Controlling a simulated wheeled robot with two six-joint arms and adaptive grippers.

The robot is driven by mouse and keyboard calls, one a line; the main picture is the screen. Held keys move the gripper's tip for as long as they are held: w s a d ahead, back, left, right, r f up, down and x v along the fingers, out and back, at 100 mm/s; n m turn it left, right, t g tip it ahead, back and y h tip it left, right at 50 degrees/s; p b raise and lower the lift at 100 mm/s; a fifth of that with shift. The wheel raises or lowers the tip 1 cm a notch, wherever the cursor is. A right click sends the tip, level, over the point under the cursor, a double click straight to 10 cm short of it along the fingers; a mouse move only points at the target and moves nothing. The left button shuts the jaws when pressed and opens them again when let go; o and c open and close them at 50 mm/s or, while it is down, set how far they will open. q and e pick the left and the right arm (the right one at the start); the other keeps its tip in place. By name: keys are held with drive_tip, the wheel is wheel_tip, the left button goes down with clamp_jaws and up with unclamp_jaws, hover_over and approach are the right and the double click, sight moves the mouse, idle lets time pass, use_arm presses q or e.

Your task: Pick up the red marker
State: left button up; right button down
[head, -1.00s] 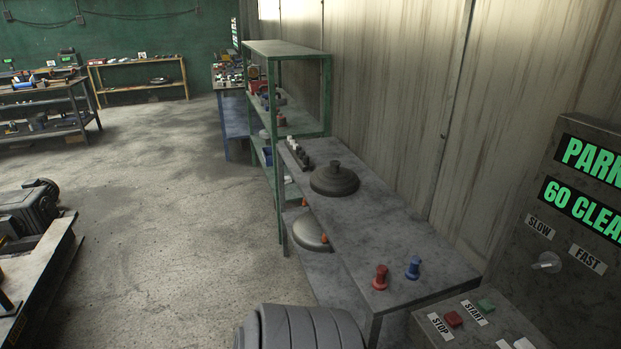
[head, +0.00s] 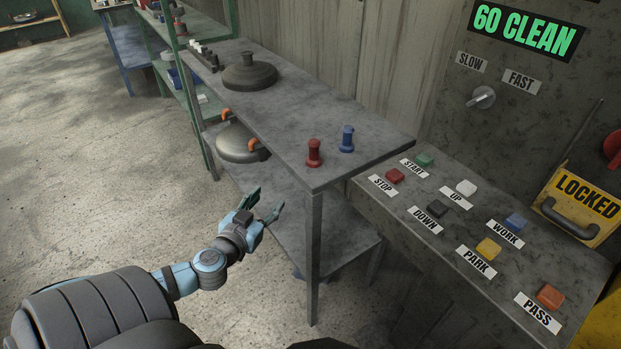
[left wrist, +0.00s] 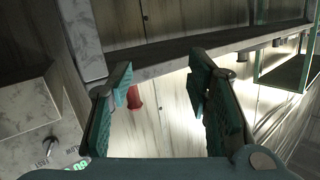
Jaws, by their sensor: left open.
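The red marker (head: 314,153), a small spool-shaped peg, stands upright near the front corner of the grey shelf top (head: 275,115). My left gripper (head: 262,205) is open and empty. In the head view it appears left of and below the marker, beside the shelf unit and apart from the marker. In the left wrist view a red piece (left wrist: 134,97), likely the marker, shows partly behind the left-hand finger of my open gripper (left wrist: 162,78). My right gripper does not show.
A blue marker (head: 347,139) stands just right of the red one. A dark domed lid (head: 249,74) sits farther back; another with orange handles (head: 238,144) is on the lower shelf. A button panel (head: 450,222) adjoins at right. Open floor lies left.

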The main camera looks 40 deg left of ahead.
sight(312, 151)
use_arm(q)
drive_tip(key=w+d+r+t+h+b, duration=0.1)
drive_tip(key=w+d+r+t+h, duration=0.15)
drive_tip(key=d+r, duration=0.35)
drive_tip(key=shift+y, duration=0.45)
drive_tip(key=w+a, duration=0.1)
drive_tip(key=w, duration=0.3)
drive_tip(key=w+a+r+p, duration=0.1)
drive_tip(key=w, duration=0.3)
drive_tip(key=w+a+r, duration=0.1)
drive_tip(key=w, duration=0.3)
drive_tip(key=shift+a+r+p, duration=0.15)
drive_tip(key=shift+a+p, duration=0.2)
drive_tip(key=shift+p, duration=0.05)
drive_tip(key=shift+w+f, duration=0.2)
drive_tip(key=shift+w, duration=0.05)
clamp_jaws()
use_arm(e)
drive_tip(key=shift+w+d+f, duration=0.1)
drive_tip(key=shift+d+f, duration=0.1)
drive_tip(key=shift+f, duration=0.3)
